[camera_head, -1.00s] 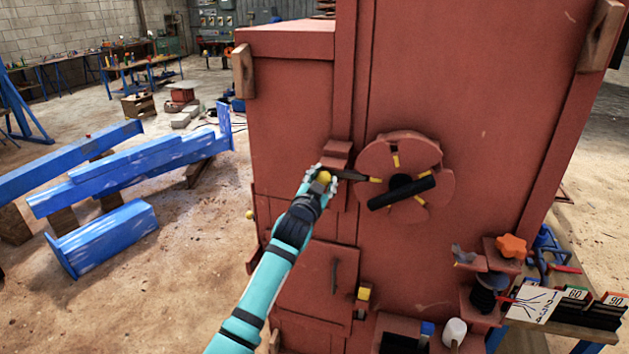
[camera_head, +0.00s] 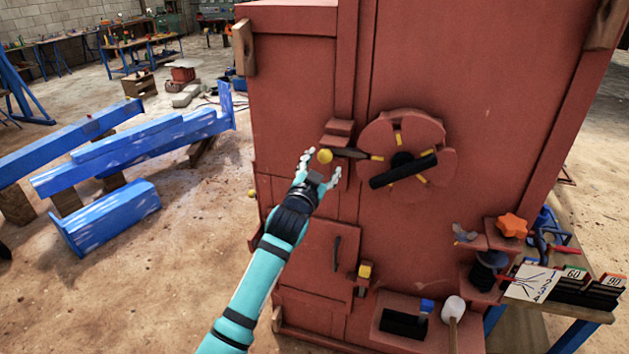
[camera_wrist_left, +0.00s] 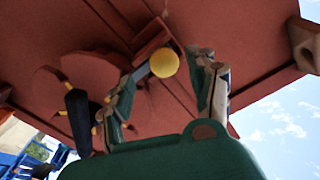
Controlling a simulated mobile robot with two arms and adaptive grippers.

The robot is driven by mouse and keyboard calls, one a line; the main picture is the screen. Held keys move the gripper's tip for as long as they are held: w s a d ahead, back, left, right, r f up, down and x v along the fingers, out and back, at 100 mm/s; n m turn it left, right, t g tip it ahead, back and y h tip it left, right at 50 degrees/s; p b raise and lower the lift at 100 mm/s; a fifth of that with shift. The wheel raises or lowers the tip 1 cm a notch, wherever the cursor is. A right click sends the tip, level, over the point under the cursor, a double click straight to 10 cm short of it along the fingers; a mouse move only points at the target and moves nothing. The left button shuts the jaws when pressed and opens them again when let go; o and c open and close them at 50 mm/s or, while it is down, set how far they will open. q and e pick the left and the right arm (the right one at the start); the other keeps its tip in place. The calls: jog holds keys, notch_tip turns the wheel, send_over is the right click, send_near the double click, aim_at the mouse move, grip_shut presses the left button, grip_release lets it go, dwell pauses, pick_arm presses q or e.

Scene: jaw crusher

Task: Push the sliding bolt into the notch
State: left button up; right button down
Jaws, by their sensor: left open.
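The sliding bolt (camera_head: 350,153) is a dark rod on the red machine's front, with a yellow ball knob (camera_head: 324,156) at its left end. Its yellow-marked right end reaches over the left part of the red disc (camera_head: 408,134), which has yellow marks and a black bar handle (camera_head: 403,170). Whether the end sits in a notch is unclear. My left gripper (camera_head: 320,166) is open just below the knob. In the left wrist view the knob (camera_wrist_left: 164,64) shows between the spread fingers; contact cannot be told. My right gripper is not in view.
The red machine body (camera_head: 480,90) fills the middle. A small door (camera_head: 318,262) with a handle is below the bolt. An orange star knob (camera_head: 512,226) and a bench with numbered cards (camera_head: 572,282) are at right.

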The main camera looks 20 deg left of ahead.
pick_arm(q)
jog(key=s, duration=0.7)
jog(key=shift+s, duration=0.25)
jog(key=shift+a+f, duration=0.1)
jog(key=s+f+g+b, duration=0.1)
jog(key=s+f+g, duration=0.2)
jog(key=f, duration=1.5)
jog(key=s+f+g+b, duration=0.1)
jog(key=s+f+g, duration=0.2)
jog(key=f, duration=1.4)
jog(key=s+a+f+n+g+b, duration=0.1)
jog(key=s+f+g, duration=0.1)
jog(key=s+f, duration=0.7)
jog(key=s+a+f+g+b, duration=0.1)
jog(key=s+f+g, duration=0.2)
jog(key=s+f, duration=0.65)
jog(key=s+a+f+g, duration=0.1)
jog(key=s+f+g, duration=0.1)
jog(key=s+f, duration=0.4)
jog(key=s+a+f+n+g+b, duration=0.1)
jog(key=s+f, duration=0.6)
jog(key=s, duration=0.9)
jog(key=s+a+f+g, duration=0.1)
jog(key=s+f+g, duration=0.2)
jog(key=s+f, duration=0.3)
jog(key=s, duration=0.5)
jog(key=shift+f+y+b, duration=0.25)
jog(key=shift+y+b, duration=0.05)
jog(key=shift+b, duration=0.05)
